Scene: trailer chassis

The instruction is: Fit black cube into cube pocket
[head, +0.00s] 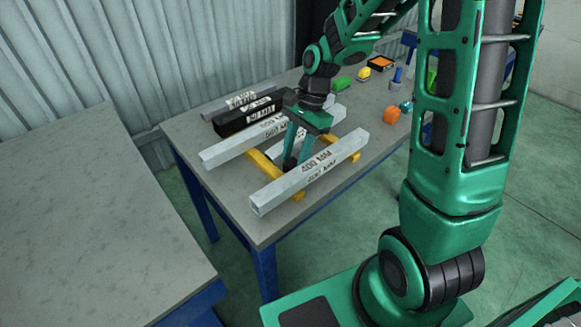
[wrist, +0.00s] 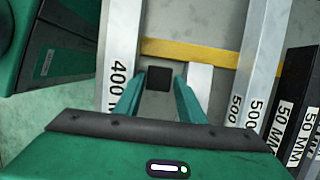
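A small black cube (wrist: 159,79) shows as a dark square between my fingertips in the wrist view. My gripper (wrist: 160,76) points down, with its two teal fingers apart on either side of the cube. Any gap to the cube is too small to judge, so I cannot tell whether they touch it. In the head view, my gripper (head: 298,165) reaches down between two grey beams, and the cube is not discernible there. No cube pocket can be clearly made out. A yellow rail (wrist: 190,51) lies just beyond the cube, and a short pale bar (wrist: 200,80) lies right of it.
The 400 MM beam (head: 308,174) is in front of my gripper and a 500 MM beam (head: 258,138) behind it, both across yellow rails. A black 50 MM beam (head: 245,116) lies farther back. An orange block (head: 391,115) and other small items stand at the right.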

